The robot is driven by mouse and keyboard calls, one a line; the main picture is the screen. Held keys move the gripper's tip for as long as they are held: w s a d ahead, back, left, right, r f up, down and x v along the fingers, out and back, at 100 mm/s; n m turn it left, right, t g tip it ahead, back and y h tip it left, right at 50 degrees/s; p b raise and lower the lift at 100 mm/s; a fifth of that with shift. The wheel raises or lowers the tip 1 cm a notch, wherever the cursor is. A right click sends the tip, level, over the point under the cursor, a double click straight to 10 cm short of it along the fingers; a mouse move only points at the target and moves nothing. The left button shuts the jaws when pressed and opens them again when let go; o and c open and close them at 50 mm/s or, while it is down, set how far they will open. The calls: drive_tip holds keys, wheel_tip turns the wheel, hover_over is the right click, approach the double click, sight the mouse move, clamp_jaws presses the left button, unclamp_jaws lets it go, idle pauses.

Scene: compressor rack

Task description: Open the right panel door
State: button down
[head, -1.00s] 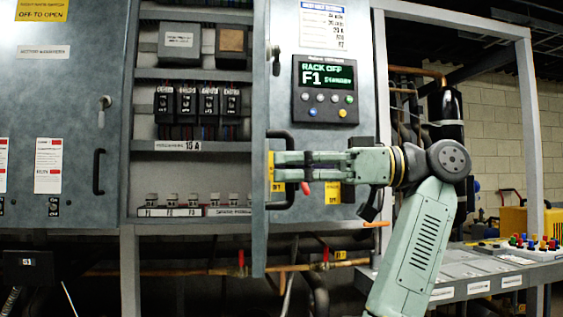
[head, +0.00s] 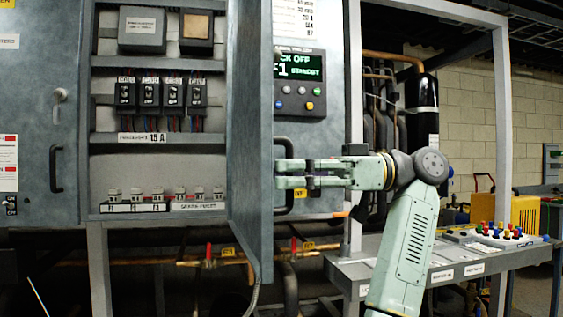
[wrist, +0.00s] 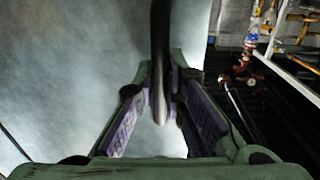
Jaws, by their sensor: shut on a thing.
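The right panel door (head: 249,150) stands swung out from the cabinet, seen nearly edge-on in the head view. Its grey face (wrist: 85,65) fills much of the wrist view. A dark bar handle (head: 284,147) is on the door's right-facing side. My gripper (head: 281,174) reaches in from the right and is shut on the handle, which also runs between the purple-padded fingers in the wrist view (wrist: 160,60). The exact contact on the pads is partly hidden.
The opened bay shows breakers (head: 161,92) and a fuse row (head: 165,200). The left panel door (head: 40,130) is closed, with its own handle (head: 56,168). A bench (head: 440,265) with colored knobs stands right. Pipes with red valves (head: 209,252) run below.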

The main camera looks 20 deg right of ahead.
drive_tip(key=shift+w+d+p, duration=0.25)
drive_tip(key=shift+d+p, duration=0.1)
drive_tip(key=shift+d, duration=0.2)
drive_tip(key=c, duration=1.9)
unclamp_jaws()
drive_tip(key=shift+s, duration=0.1)
drive_tip(key=shift+s+d, duration=0.2)
drive_tip(key=shift+d, duration=1.7)
drive_tip(key=shift+s+d, duration=0.2)
drive_tip(key=shift+d, duration=1.65)
